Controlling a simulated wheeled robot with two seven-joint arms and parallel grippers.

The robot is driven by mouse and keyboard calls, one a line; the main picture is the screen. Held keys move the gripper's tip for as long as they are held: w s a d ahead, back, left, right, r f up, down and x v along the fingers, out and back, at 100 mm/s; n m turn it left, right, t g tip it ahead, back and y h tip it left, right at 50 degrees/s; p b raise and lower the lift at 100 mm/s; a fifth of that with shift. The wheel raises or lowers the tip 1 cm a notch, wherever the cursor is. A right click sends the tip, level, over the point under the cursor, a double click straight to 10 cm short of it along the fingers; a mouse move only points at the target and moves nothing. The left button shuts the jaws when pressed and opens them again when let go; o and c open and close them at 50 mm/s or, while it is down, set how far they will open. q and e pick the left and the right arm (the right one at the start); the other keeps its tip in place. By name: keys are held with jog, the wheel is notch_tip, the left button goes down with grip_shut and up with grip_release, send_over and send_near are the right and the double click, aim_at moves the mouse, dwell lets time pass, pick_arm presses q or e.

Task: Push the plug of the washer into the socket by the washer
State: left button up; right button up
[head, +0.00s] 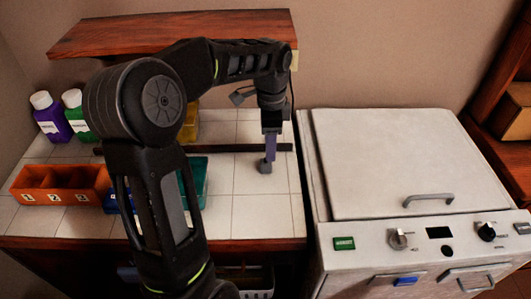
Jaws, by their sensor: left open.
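The washer (385,160) is the pale, worn top-lidded machine at the right, with knobs and small labels on its front panel. My left arm reaches over the tiled counter left of the washer. My left gripper (267,163) points down over the counter's right part, near the washer's left side. It is open; its fingers show as a narrow purple-grey shape with a dark block at the tip, and I cannot tell whether anything is between them. I cannot make out the washer's plug or the socket. My right gripper is not in view.
A dark bar (225,149) runs across the counter. An orange sectioned box (62,184), a purple bottle (51,120), a green bottle (76,116) and a teal tray (198,177) stand left. A wooden shelf (120,33) overhangs the back. Tiles right of the teal tray are clear.

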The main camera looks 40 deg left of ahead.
aim_at(266, 166)
pick_arm(q)
jog(key=shift+w, duration=0.1)
jog(key=shift+f, duration=1.3)
jog(key=shift+s+a+f+p, duration=0.15)
jog(key=shift+f+p, duration=0.25)
jog(key=shift+f, duration=0.9)
jog(key=shift+s+a+f+p, duration=0.1)
jog(key=shift+f+p, duration=0.25)
jog(key=shift+f, duration=0.95)
grip_shut()
